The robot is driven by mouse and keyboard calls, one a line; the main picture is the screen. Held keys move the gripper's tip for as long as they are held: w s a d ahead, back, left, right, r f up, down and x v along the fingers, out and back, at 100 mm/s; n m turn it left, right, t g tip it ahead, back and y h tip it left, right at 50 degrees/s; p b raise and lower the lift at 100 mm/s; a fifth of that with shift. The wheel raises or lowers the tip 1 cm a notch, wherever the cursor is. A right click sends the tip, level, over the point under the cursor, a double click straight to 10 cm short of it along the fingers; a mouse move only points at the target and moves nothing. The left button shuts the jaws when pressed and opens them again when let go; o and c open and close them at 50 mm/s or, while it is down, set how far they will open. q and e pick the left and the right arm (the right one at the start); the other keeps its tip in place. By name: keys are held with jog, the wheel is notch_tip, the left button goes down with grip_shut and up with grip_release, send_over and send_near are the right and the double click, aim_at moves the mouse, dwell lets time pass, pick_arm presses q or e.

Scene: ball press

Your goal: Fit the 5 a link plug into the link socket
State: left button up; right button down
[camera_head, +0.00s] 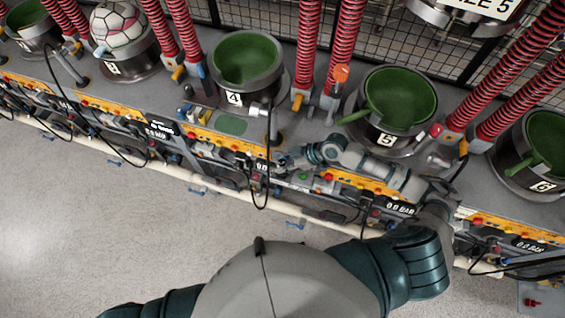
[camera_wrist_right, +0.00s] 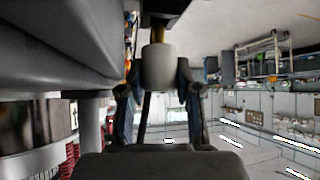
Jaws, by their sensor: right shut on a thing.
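My right arm reaches left along the front panel below the cup marked 5. My right gripper (camera_head: 283,160) is at the panel edge between cups 4 and 5. In the right wrist view, its two fingers are closed around a pale grey cylinder (camera_wrist_right: 158,68), which looks like the link plug. A dark part (camera_wrist_right: 163,10) adjoins the cylinder at the top of that view. The plug is too small to make out in the head view. I cannot pick out the link socket or tell whether the plug touches it. My left gripper is out of view.
Green-lined cups 4 (camera_head: 245,62) and 5 (camera_head: 398,98) stand on the grey bench, between red spring columns (camera_head: 345,40). A black cable (camera_head: 255,188) loops down the panel near my gripper. A pale pipe (camera_head: 215,195) runs below. The floor in front is clear.

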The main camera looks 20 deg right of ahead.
jog(key=c, duration=0.7)
grip_release()
jog(key=shift+s+f, duration=0.1)
jog(key=shift+s, duration=0.05)
jog(key=shift+d+r, duration=0.2)
jog(key=shift+r, duration=0.05)
jog(key=v, duration=1.1)
jog(key=shift+s+a+r, duration=0.1)
jog(key=shift+s+a, duration=0.05)
jog(key=shift+a, duration=0.05)
jog(key=shift+d, duration=0.1)
